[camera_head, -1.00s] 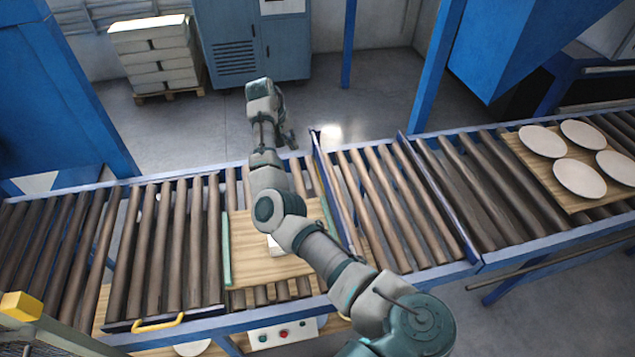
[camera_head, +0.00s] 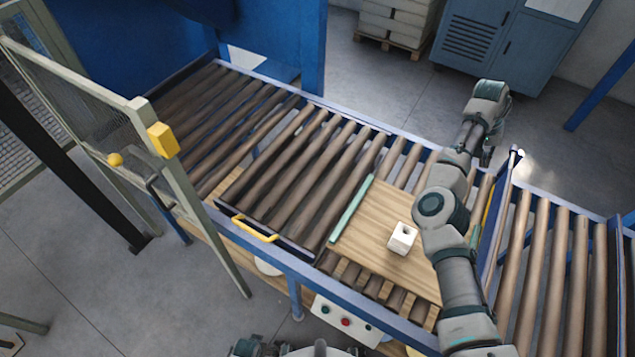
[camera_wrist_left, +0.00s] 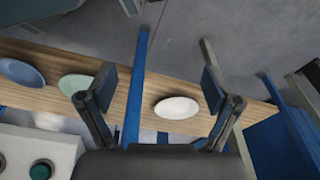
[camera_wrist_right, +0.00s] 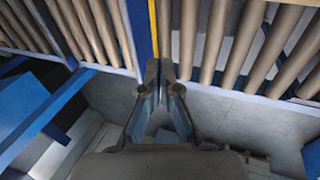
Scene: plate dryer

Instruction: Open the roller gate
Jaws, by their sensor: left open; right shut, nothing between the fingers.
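The roller gate (camera_head: 300,175) is a section of brown rollers in a dark frame, with a yellow handle (camera_head: 255,228) on its near side. It lies flat, in line with the conveyor. My right gripper (camera_head: 487,155) is beyond the conveyor's far edge, well right of the handle. In the right wrist view the right gripper (camera_wrist_right: 160,75) is shut and empty, close to a blue rail with a yellow strip. My left gripper (camera_wrist_left: 160,88) is open and empty in the left wrist view, with a plank shelf ahead. The handle is not visible in either wrist view.
A wooden board (camera_head: 375,225) with a white block (camera_head: 402,238) lies on rollers right of the gate. A mesh fence door (camera_head: 90,110) with a yellow box stands left. A button panel (camera_head: 346,318) is below the conveyor. A white plate (camera_wrist_left: 176,107) is on the shelf.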

